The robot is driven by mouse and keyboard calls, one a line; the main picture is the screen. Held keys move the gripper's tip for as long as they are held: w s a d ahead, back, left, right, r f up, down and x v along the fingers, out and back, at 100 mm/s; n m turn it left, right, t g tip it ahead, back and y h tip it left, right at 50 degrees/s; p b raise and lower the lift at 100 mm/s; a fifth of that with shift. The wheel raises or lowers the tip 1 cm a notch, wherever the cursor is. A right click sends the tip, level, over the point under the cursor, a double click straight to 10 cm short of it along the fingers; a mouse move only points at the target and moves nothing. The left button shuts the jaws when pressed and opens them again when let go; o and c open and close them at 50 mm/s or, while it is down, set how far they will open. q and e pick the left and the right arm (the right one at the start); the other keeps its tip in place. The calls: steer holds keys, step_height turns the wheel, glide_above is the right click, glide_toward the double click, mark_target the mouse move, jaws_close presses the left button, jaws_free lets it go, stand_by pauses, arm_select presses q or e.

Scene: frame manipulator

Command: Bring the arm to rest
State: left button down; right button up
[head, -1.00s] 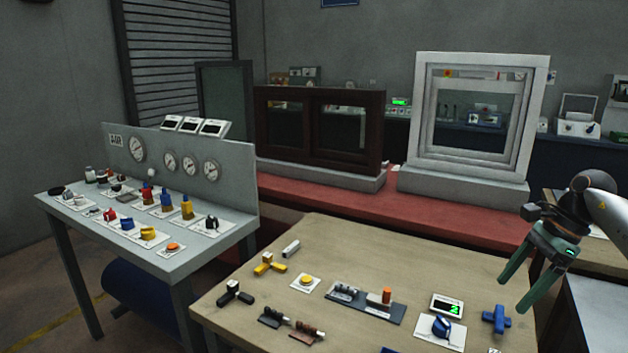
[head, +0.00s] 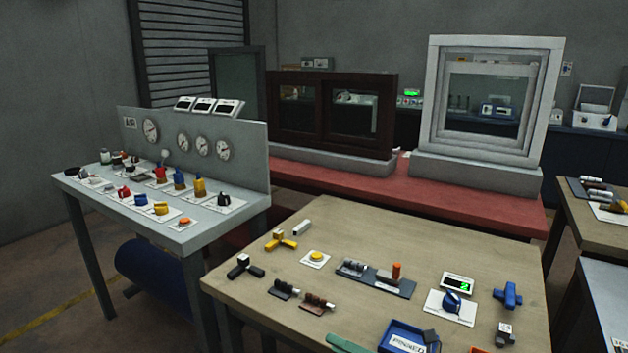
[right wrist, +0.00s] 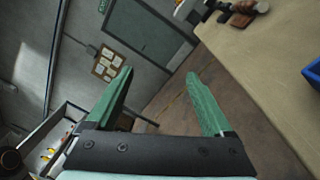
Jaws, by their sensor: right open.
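My right gripper (right wrist: 160,73) is open and empty in the right wrist view, its two green fingers spread wide with a wall, a door and floor behind them. In the head view only a bit of my right gripper (head: 347,343) shows, a green finger at the bottom edge by the front of the wooden table (head: 340,235). The rest of that arm is out of the head view. My left gripper is in neither view.
The wooden table carries a blue tray (head: 395,340), a blue knob on a white plate (head: 437,304), a blue handle (head: 507,295) and other small parts. A gauge panel (head: 180,125) stands at left. Two window frames stand behind on a red bench (head: 400,198).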

steer(key=s+d+f+m+h+b, duration=0.2)
steer(key=s+d+f+m+h, duration=0.35)
steer(key=s+f+m, duration=0.95)
steer(key=s+d+f+m+h+b, duration=0.3)
steer(key=s+f+m+h, duration=0.7)
steer(key=m, duration=0.9)
arm_select(q)
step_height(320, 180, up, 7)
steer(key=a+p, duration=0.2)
steer(key=p, duration=1.2)
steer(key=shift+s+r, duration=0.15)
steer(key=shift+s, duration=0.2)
arm_select(e)
step_height(320, 180, up, 10)
steer(key=d+y, duration=0.1)
steer(key=d, duration=0.1)
steer(key=shift+w+d, duration=0.3)
steer(key=shift+d, duration=0.1)
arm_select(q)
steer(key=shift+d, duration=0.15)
arm_select(e)
steer(key=shift+f+y, duration=0.1)
steer(key=shift+y, duration=0.15)
